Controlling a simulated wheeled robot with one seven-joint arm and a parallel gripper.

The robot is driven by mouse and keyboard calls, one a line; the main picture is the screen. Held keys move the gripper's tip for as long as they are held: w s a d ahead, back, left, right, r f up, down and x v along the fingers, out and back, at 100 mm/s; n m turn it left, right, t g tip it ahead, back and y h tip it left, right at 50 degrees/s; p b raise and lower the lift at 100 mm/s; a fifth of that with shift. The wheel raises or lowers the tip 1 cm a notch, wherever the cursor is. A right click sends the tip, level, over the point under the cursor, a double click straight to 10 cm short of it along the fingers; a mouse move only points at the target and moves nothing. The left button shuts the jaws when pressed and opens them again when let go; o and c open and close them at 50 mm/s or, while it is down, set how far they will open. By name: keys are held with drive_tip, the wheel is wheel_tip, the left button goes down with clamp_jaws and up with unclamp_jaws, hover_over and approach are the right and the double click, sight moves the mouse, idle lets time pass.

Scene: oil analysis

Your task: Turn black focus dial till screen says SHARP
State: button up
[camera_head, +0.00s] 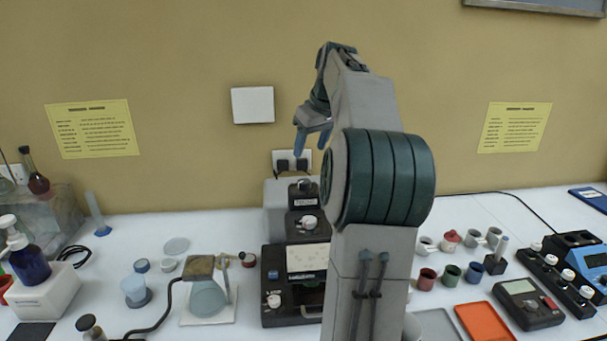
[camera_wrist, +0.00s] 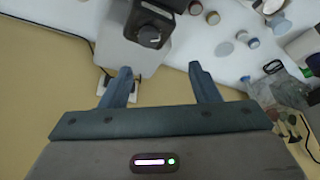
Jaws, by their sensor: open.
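A black and grey instrument (camera_head: 283,262) stands on the white bench, left of my arm. A black round knob, which looks like the focus dial (camera_head: 302,190), is at its top; in the wrist view a black knob (camera_wrist: 150,36) shows beyond the fingers. The instrument's front has a pale panel (camera_head: 307,258), whose text is too small to read; I cannot tell whether it is the screen. My gripper (camera_head: 312,138) is open and empty, above the instrument's back and touching nothing. Its blue fingers also show in the wrist view (camera_wrist: 158,74). My arm hides the instrument's right side.
A lamp-like stand (camera_head: 201,267) and small pots are to the left. Red and green cups (camera_head: 452,275), an orange tray (camera_head: 484,322) and a grey meter (camera_head: 528,302) are to the right. The wall with a socket (camera_head: 292,160) is close behind my gripper.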

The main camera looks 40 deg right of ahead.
sight(304, 181)
drive_tip(key=x, duration=0.4)
drive_tip(key=d+x, duration=0.1)
drive_tip(key=x, duration=0.3)
drive_tip(key=d+p+x, duration=0.1)
drive_tip(key=x, duration=0.4)
drive_tip(key=shift+w, duration=0.1)
drive_tip(key=c, duration=1)
